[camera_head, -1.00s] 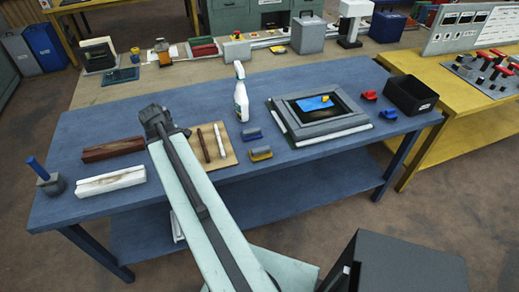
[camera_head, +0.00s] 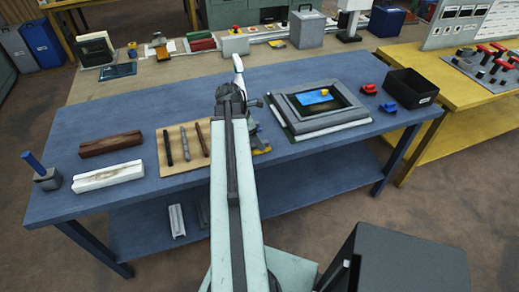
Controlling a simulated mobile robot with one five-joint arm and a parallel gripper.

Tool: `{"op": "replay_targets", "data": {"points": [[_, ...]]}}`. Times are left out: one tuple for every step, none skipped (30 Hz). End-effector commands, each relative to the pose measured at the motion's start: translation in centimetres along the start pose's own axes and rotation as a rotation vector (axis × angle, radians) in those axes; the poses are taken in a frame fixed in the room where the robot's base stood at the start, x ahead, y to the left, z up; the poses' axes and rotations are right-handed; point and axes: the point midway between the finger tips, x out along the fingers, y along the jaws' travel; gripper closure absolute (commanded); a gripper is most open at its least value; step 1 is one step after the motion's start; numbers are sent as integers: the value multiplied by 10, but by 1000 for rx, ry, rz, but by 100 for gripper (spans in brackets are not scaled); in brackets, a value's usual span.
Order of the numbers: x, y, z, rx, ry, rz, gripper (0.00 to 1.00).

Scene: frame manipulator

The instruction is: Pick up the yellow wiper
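The yellow wiper (camera_head: 262,150) lies on the blue table (camera_head: 330,150), just right of my arm. My arm covers most of it and only its right end shows. A blue wiper (camera_head: 252,127) lies behind it, also partly covered. My gripper (camera_head: 232,92) is at the far end of my arm, beyond the yellow wiper in the picture and apart from it. Its fingers are too small and dark to tell whether they are open.
A spray bottle (camera_head: 238,64) stands behind my gripper. A grey frame (camera_head: 345,118) is to the right, with red wipers (camera_head: 368,89) and a black bin (camera_head: 411,88) beyond. A wooden board (camera_head: 175,165) with several sticks is left of my arm.

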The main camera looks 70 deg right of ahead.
Motion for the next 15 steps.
{"op": "replay_targets", "data": {"points": [[12, 1, -3, 1, 0, 0, 20], [17, 1, -4, 1, 0, 0, 20], [25, 2, -5, 1, 0, 0, 20], [30, 2, -6, 2, 0, 0, 20], [36, 2, -6, 2, 0, 0, 20], [43, 2, -6, 2, 0, 0, 20], [46, 2, -6, 2, 0, 0, 20], [49, 2, -5, 2, 0, 0, 20], [50, 2, -4, 1, 0, 0, 20], [50, 2, -4, 1, 0, 0, 20], [49, 2, -3, 1, 0, 0, 20], [47, 2, -2, 1, 0, 0, 20], [47, 2, -2, 1, 0, 0, 20], [47, 2, -2, 1, 0, 0, 20], [46, 2, -2, 1, 0, 0, 20]]}}
